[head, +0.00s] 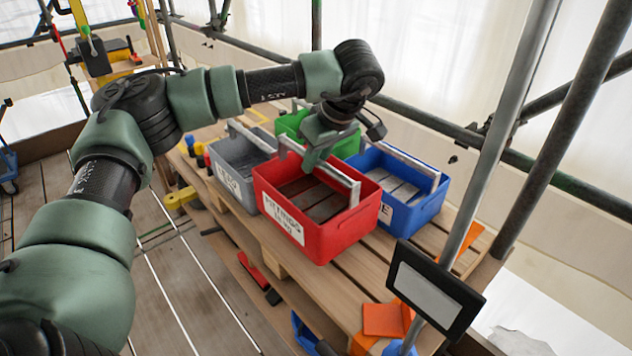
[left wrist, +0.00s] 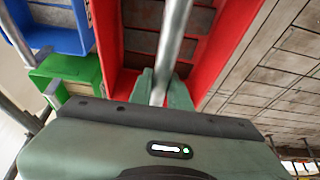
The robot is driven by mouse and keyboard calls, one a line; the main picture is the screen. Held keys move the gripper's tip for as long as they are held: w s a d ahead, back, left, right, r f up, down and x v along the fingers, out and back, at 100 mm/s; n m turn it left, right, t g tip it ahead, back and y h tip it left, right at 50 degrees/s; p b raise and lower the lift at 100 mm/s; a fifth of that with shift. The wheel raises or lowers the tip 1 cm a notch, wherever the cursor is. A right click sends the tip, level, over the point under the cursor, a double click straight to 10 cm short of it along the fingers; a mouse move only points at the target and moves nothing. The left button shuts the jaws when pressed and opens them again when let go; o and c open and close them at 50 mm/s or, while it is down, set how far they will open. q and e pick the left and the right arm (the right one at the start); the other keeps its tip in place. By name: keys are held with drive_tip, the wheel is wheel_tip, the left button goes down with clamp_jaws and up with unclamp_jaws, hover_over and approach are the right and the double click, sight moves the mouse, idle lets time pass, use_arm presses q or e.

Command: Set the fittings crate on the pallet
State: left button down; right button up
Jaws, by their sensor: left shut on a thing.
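The red fittings crate (head: 300,235) has a white label reading FITTINGS on its front and a grey bar handle (head: 342,182). My left gripper (head: 314,158) is shut on the middle of this handle from above. The wrist view shows the grey handle (left wrist: 172,45) between the green fingers (left wrist: 160,88), with the red crate wall (left wrist: 228,45) beyond. The wooden pallet (head: 345,290) spreads under and around the crates. The red crate is over its near part; I cannot tell whether its bottom touches the boards. My right gripper is not in view.
A grey crate (head: 232,180) stands left of the red one, a green crate (head: 290,124) behind, a blue crate (head: 415,212) to the right, all close. Grey scaffold poles (head: 490,150) rise at the right.

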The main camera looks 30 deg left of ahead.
sight(315, 208)
use_arm(q)
wheel_tip(315, 208, down, 6)
drive_tip(key=shift+f+p, duration=0.1)
drive_tip(key=shift+p, duration=0.55)
drive_tip(key=shift+f, duration=0.25)
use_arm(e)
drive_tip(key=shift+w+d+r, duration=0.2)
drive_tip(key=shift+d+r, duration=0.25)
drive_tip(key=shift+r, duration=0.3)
use_arm(q)
drive_tip(key=c, duration=1.3)
unclamp_jaws()
